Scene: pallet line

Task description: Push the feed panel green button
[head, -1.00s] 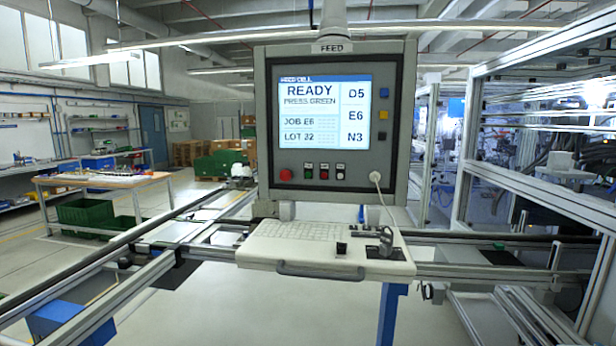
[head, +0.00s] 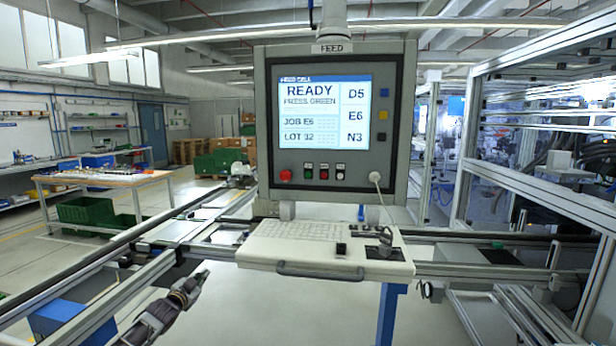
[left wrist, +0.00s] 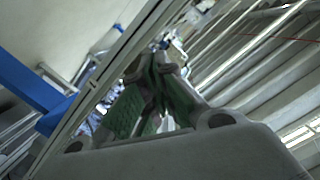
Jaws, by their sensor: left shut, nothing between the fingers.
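The feed panel (head: 395,125) is a grey box with a lit screen (head: 300,100) reading "READY PRESS GREEN". Below the screen is a row of small buttons, with the green button (head: 308,174) just right of a larger red knob (head: 285,175). My left gripper (head: 205,273) comes in at the lower left, beside the rail and well below and left of the panel, touching no button. It is shut and empty. Its fingers with green pads (left wrist: 158,62) also show in the left wrist view. My right gripper is not in view.
A white keyboard shelf (head: 300,262) with a front handle juts out below the panel. A white cable (head: 381,200) hangs from the panel's lower right. Metal rails (head: 130,280) run at the left, and a framed machine cell (head: 540,190) stands at the right.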

